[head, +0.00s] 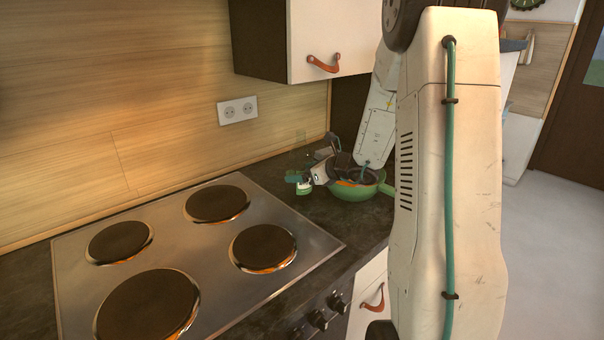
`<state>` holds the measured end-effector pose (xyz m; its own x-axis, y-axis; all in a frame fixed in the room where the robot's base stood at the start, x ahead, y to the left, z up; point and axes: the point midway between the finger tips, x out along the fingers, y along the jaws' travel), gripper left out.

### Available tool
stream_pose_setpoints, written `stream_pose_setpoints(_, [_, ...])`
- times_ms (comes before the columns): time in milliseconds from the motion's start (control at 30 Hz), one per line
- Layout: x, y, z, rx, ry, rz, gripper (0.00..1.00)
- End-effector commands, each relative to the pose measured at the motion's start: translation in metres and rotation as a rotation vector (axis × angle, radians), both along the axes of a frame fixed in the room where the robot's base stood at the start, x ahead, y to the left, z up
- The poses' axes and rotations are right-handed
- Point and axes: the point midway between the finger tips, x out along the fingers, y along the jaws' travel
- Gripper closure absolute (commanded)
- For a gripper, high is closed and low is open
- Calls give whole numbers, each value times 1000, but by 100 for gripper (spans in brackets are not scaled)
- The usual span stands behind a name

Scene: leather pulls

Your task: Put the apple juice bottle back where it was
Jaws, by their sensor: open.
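My gripper (299,179) is open, at the back of the counter just past the stove's far right corner. A small green and white object (304,189) shows right at its fingertips. It may be the apple juice bottle, but it is too small and covered to be sure. I cannot tell whether the fingers touch it. A faint greenish upright shape (301,135) shows against the wall above the gripper, and I cannot tell what it is.
A green pan (372,190) stands right beside my gripper, partly behind my wrist. The stove (190,240) with dark round plates fills the left counter. A wall cabinet (330,35) with a leather pull hangs above. My arm hides much of the right side.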

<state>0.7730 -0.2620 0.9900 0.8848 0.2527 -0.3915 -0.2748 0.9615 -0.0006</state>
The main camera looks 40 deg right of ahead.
Motion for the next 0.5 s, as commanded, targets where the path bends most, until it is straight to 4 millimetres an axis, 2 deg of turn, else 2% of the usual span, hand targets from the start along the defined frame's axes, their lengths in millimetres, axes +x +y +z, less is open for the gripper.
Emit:
stream_pose_setpoints(300, [-59, -18, 27, -2, -3, -4, 18])
stream_pose_setpoints(500, [-88, -26, 39, -1, -1, -4, 18])
